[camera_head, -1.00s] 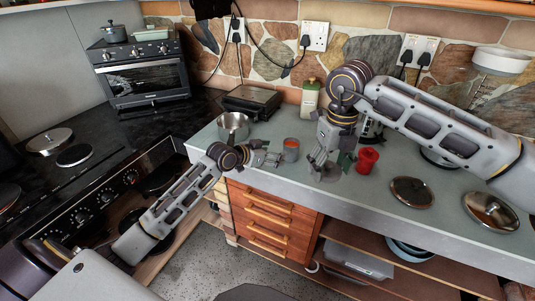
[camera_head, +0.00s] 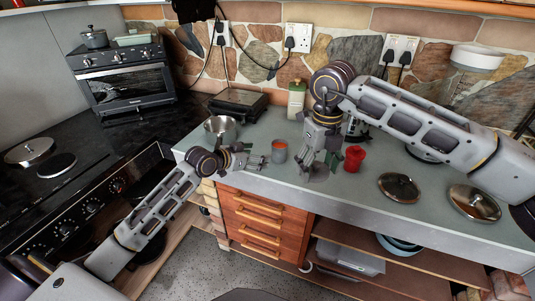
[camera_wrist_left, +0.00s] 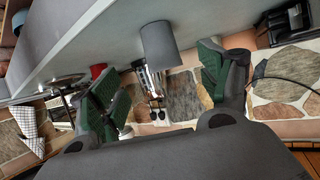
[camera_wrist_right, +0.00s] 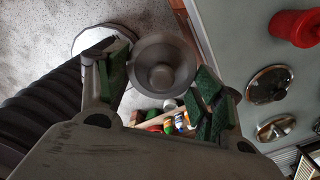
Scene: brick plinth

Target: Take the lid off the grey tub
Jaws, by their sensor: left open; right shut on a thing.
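The grey tub (camera_head: 278,153) stands on the grey counter, its top uncovered and orange-red inside. It also shows in the left wrist view (camera_wrist_left: 160,45), ahead of the fingers. My left gripper (camera_head: 258,160) is open and empty just left of the tub, its green pads apart in the left wrist view (camera_wrist_left: 160,88). My right gripper (camera_head: 317,162) points down to the right of the tub, shut on the round grey lid (camera_head: 318,174). The lid, with its central knob, shows in the right wrist view (camera_wrist_right: 162,76). It is off the tub, near the counter's front edge.
A red pot (camera_head: 354,158) stands right of my right gripper. Two round pan lids (camera_head: 399,187) (camera_head: 474,203) lie further right. A steel saucepan (camera_head: 220,129) is behind my left gripper, and a bottle (camera_head: 297,98) stands at the wall. The counter's front edge is close.

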